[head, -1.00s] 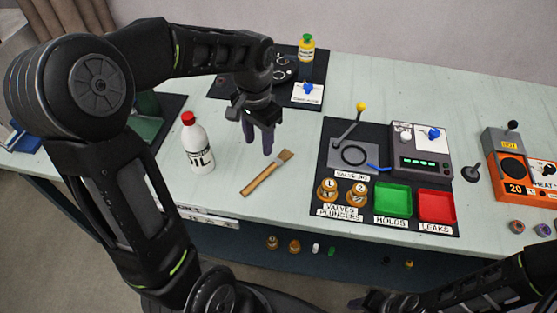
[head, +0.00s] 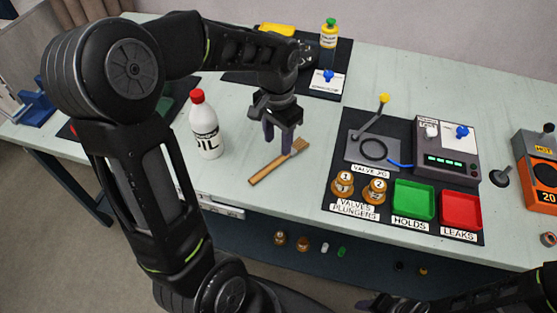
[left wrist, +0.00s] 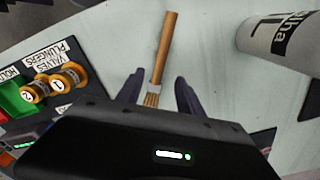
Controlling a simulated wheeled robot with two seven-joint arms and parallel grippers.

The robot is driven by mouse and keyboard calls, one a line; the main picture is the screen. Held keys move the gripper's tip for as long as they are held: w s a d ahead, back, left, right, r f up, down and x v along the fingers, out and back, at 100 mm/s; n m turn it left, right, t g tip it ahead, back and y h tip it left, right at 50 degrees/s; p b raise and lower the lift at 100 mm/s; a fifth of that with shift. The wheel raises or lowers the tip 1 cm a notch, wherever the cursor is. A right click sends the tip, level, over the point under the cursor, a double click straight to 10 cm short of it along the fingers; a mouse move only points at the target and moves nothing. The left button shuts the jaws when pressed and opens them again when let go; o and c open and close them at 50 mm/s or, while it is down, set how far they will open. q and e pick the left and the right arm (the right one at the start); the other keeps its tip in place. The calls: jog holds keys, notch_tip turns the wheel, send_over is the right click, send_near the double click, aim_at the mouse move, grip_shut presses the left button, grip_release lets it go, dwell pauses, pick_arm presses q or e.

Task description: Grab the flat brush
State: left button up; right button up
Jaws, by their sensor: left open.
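The flat brush (head: 275,164) lies on the pale table, its wooden handle pointing to the front left and its bristles to the back right. My left gripper (head: 277,146) is open and points down above the bristle end. In the left wrist view the brush (left wrist: 163,50) lies with its ferrule and bristles between the two open fingers (left wrist: 157,88), with the handle reaching away. The fingers hold nothing. My right arm shows at the bottom right of the head view, but its gripper cannot be made out.
A white bottle with a red cap (head: 205,125) stands left of the brush. A dark mat (head: 340,200) with the valve jig, numbered plungers, green tray (head: 413,200) and red tray (head: 461,209) lies to the right. The table around the brush is clear.

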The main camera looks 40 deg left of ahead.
aim_at(277, 160)
pick_arm(q)
jog(key=shift+f, duration=0.7)
jog(key=shift+s+f, duration=0.1)
jog(key=shift+f, duration=2.55)
grip_shut()
